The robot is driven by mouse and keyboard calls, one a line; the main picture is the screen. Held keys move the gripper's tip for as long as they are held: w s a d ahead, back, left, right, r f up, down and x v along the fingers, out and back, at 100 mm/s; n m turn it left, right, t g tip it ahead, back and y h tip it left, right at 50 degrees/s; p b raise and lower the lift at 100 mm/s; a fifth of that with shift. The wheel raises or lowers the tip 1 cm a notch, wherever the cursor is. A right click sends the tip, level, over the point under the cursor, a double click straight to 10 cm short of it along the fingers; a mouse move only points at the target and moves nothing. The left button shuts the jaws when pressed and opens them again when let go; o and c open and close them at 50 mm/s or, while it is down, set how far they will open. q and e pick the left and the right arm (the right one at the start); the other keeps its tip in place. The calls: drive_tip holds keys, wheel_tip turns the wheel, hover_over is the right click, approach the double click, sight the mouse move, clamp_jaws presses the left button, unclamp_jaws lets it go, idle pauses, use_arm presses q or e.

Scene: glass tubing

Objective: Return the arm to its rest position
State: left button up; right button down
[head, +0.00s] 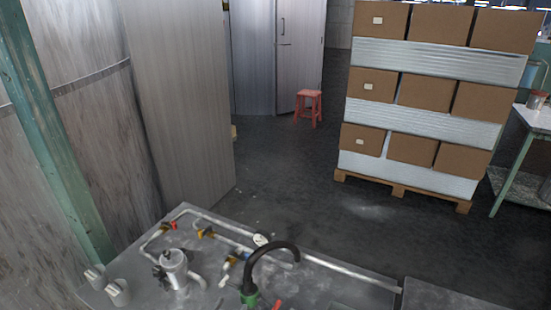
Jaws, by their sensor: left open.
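Pale tubing (325,267) with coloured fittings runs along the bench, to the right of the gripper. A metal canister (175,270) with dark clamps stands just right of the gripper, apart from it. My right gripper is not in view.
A black curved spout (270,250) with a green base rises at the bench front. A teal post (52,130) and metal panels stand at left. Beyond are open floor (290,180), a red stool (309,105), stacked boxes on a pallet (402,190) and a side table (533,118).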

use_arm(q)
drive_tip(key=s+a+f+g+y, duration=0.1)
drive_tip(key=s+a+g, duration=0.35)
drive_tip(key=s, duration=0.65)
drive_tip(key=s+a+f+g+y, duration=0.1)
drive_tip(key=s+a+g, duration=0.3)
drive_tip(key=s, duration=0.7)
wheel_tip(320, 180, down, 30)
drive_tip(key=s+d+f+g, duration=0.1)
drive_tip(key=g, duration=0.2)
drive_tip(key=s+a+f, duration=0.1)
drive_tip(key=s+f, duration=0.8)
drive_tip(key=s+a+f+g, duration=0.1)
drive_tip(key=s+a+f, duration=0.1)
drive_tip(key=s+f, duration=0.8)
drive_tip(key=shift+s+a+f, duration=0.15)
drive_tip(key=shift+s+a, duration=0.1)
drive_tip(key=shift+s, duration=0.05)
